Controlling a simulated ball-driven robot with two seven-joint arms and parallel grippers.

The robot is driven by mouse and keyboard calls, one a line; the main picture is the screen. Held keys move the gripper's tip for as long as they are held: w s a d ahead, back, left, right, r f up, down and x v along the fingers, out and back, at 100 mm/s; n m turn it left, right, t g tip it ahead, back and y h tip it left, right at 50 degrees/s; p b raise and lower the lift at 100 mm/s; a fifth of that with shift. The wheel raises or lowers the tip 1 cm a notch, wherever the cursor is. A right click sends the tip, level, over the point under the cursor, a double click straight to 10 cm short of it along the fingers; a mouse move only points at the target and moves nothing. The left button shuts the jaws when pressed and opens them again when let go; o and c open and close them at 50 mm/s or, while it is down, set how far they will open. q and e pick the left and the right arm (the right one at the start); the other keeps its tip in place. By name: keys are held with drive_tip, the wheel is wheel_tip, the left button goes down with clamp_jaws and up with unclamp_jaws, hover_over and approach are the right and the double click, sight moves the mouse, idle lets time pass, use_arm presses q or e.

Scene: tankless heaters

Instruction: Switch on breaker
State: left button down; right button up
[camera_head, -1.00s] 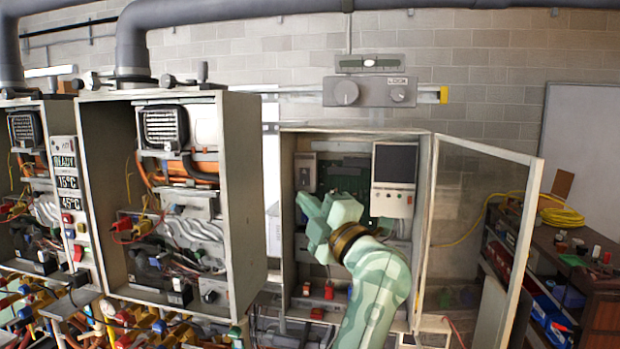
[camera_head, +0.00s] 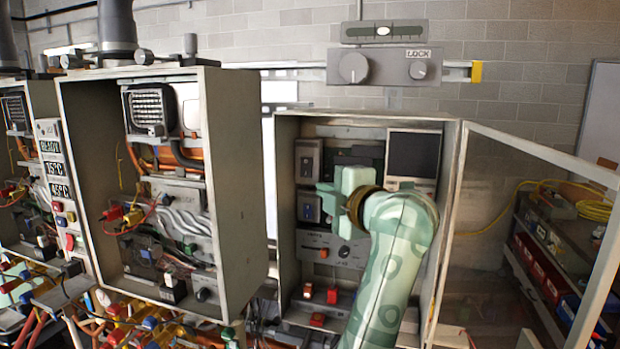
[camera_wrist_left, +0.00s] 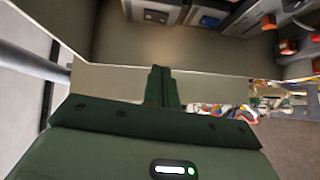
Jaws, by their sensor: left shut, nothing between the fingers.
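The open grey cabinet (camera_head: 284,215) holds two dark box-shaped modules on its left side, an upper one (camera_head: 308,160) and a lower one (camera_head: 309,206). I cannot tell for sure which part is the breaker or how any switch is set. My left gripper (camera_head: 325,198) is in front of the cabinet interior, its fingertips just right of the lower module. I cannot tell whether they touch. In the left wrist view its fingers (camera_wrist_left: 160,86) are shut and empty, with two modules (camera_wrist_left: 205,18) beyond them. My right gripper is not in view.
The cabinet's glazed door (camera_head: 520,230) stands open to the right. Below the modules is a panel with a round knob (camera_head: 344,252) and red parts (camera_head: 332,296). A second open cabinet (camera_head: 235,190) stands at left. A shelf (camera_head: 570,250) is behind the door.

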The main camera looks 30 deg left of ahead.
sight(303, 175)
use_arm(q)
drive_tip(key=w+p+x, duration=0.1)
drive_tip(key=x, duration=0.3)
drive_tip(key=d+p+x, duration=0.1)
drive_tip(key=p+x, duration=0.1)
drive_tip(key=x, duration=0.2)
drive_tip(key=w+p+x, duration=0.1)
drive_tip(key=p+x, duration=0.1)
drive_tip(key=x, duration=0.3)
drive_tip(key=shift+w+d+f, duration=0.25)
drive_tip(key=shift+w+d, duration=0.05)
drive_tip(key=shift+w, duration=0.1)
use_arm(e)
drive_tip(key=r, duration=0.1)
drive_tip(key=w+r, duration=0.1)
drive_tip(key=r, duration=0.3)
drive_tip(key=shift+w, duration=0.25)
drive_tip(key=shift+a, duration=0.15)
use_arm(q)
drive_tip(key=b, duration=0.2)
drive_tip(key=shift+w+f+n+b, duration=0.15)
drive_tip(key=shift+f+n+b, duration=0.15)
drive_tip(key=shift+f+b, duration=0.1)
drive_tip(key=shift+r+y, duration=0.2)
drive_tip(key=shift+y, duration=0.1)
drive_tip(key=shift+r, duration=0.15)
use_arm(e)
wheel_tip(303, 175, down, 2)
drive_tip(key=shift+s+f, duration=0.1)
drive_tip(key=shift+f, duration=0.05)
